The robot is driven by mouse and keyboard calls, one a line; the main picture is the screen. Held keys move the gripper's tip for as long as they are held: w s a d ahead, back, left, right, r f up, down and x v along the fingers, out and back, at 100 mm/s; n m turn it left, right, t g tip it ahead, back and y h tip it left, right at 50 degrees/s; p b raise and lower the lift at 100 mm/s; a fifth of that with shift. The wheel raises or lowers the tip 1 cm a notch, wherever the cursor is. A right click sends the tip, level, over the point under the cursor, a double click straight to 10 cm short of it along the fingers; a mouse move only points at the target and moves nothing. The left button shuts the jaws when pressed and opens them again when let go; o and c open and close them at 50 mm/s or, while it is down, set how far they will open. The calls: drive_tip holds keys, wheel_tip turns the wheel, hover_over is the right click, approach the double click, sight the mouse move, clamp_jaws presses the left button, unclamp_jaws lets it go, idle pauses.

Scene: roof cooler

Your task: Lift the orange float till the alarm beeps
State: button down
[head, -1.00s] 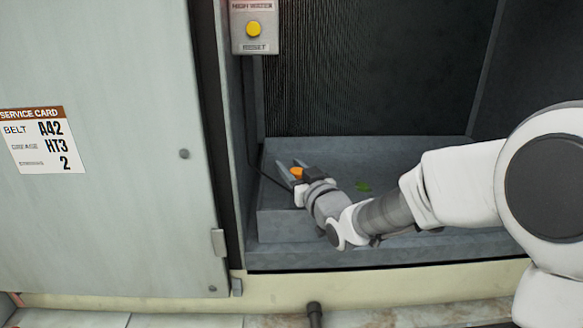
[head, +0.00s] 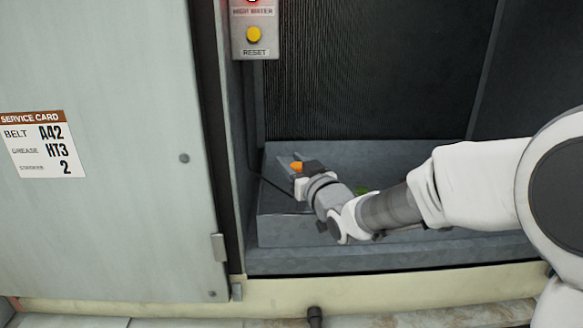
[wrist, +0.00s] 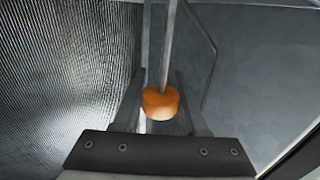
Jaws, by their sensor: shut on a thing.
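The orange float (head: 296,166) is between the fingers of my gripper (head: 290,164), inside the cooler's sump at its left side. In the wrist view the float (wrist: 161,103) is a short orange cylinder on a thin grey rod (wrist: 168,45), with a finger on each side. My gripper is shut on it. The alarm box (head: 254,30) hangs on the left post above, with a yellow reset button (head: 254,35) and a "HIGH WATER" label. A red glow shows at the box's top edge, where a lamp is partly cut off.
The grey sump tray (head: 400,252) has a front lip below my arm. A green leaf (head: 361,190) lies in the tray, partly hidden by my arm. A dark ribbed pad (head: 365,70) stands behind. The open panel with a service card (head: 40,145) is at left.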

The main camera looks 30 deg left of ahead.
drive_tip(key=shift+c, duration=2.2)
unclamp_jaws()
drive_tip(key=shift+d, duration=0.1)
drive_tip(key=v, duration=1.7)
drive_tip(key=shift+d+p, duration=0.15)
drive_tip(key=shift+p, duration=0.15)
drive_tip(key=shift+s, duration=0.1)
drive_tip(key=w+d+r+m+h+p, duration=0.1)
drive_tip(key=d+r+m+h+p, duration=0.15)
drive_tip(key=d+h, duration=0.55)
drive_tip(key=w+d+r+m+h+p, duration=0.1)
drive_tip(key=d+m+h+p, duration=0.2)
drive_tip(key=d, duration=0.8)
drive_tip(key=s+d+r+m+g+h+p, duration=0.1)
drive_tip(key=s+d+m+g+p, duration=0.1)
drive_tip(key=s+d, duration=0.3)
drive_tip(key=s+d+r+m+g+h+p, duration=0.1)
drive_tip(key=s+d, duration=0.4)
drive_tip(key=s, duration=0.7)
drive_tip(key=m+g+h+p, duration=0.1)
drive_tip(key=g, duration=0.1)
drive_tip(key=shift+d+m+g, duration=0.3)
drive_tip(key=shift+m+g, duration=0.05)
drive_tip(key=shift+g, duration=0.05)
